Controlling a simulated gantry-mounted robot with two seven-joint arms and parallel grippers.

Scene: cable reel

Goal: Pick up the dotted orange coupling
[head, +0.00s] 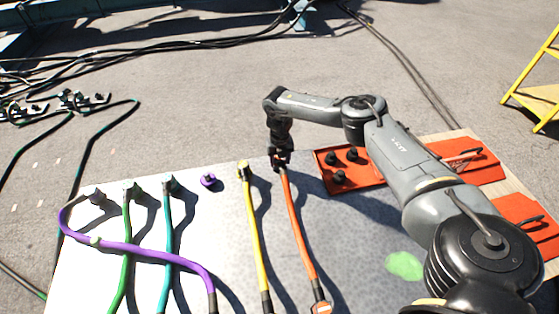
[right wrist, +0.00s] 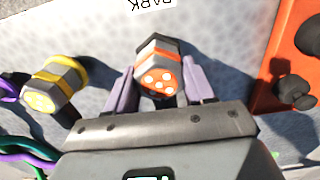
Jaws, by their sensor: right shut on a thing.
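The dotted orange coupling (right wrist: 160,72) is a grey and orange plug with pale dots on its orange end face. It sits between the two fingers of my right gripper (right wrist: 160,88), which is shut on it. In the head view my right gripper (head: 279,160) is at the far end of the orange cable (head: 296,218), at the table's far edge, and mostly hides the coupling. The cable runs toward the near edge, where its other end (head: 320,306) has a pale mark. My left gripper is not in view.
A yellow coupling (right wrist: 54,85) on the yellow cable (head: 254,225) is close on the left. Purple (head: 130,249), green (head: 127,240) and teal (head: 168,240) cables lie further left. A red tray (head: 328,182) with black knobs is on the right.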

